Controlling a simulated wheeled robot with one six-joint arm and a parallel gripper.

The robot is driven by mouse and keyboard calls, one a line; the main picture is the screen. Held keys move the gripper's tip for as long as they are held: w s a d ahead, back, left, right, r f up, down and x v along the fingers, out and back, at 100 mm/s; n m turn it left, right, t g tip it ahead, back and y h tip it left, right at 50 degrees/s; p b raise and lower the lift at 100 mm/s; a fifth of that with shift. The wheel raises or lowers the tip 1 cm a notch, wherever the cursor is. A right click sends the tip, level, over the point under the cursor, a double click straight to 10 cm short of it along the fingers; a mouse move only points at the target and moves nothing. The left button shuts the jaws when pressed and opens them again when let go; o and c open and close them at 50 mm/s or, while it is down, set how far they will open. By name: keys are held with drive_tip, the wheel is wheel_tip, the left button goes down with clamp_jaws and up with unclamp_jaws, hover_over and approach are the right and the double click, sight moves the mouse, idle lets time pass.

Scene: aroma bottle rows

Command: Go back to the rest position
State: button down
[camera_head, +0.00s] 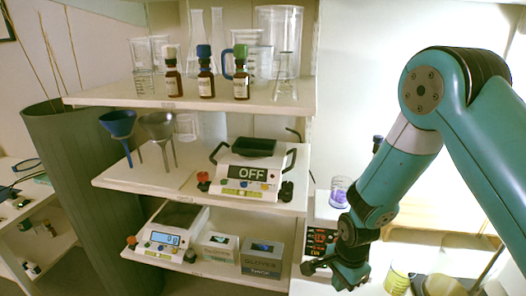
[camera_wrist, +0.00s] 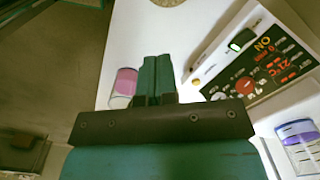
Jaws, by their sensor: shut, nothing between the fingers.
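My gripper (camera_head: 312,268) is low in the head view, in front of a control panel with lit red digits, at the end of my teal arm. In the wrist view its two teal fingers (camera_wrist: 155,78) are pressed together with nothing between them.
A panelled device (camera_wrist: 262,72) and a jar with pink contents (camera_wrist: 124,84) are near the fingers in the wrist view. A purple-filled beaker (camera_head: 340,192) is behind my arm. The shelf unit (camera_head: 200,101) holds glassware, funnels (camera_head: 118,124) and scales (camera_head: 252,172).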

wheel_tip(320, 180, up, 10)
drive_tip(key=s+a+n+y, duration=0.1)
drive_tip(key=s+a+n, duration=0.1)
drive_tip(key=n, duration=0.3)
drive_tip(key=s+a+r+n+y, duration=0.1)
drive_tip(key=s+r+n+y, duration=0.1)
drive_tip(key=s+r+n, duration=1.3)
wheel_tip(320, 180, up, 4)
drive_tip(key=s, duration=0.3)
drive_tip(key=shift+a+r+y, duration=0.2)
drive_tip(key=shift+a+y, duration=0.1)
drive_tip(key=shift+y, duration=0.1)
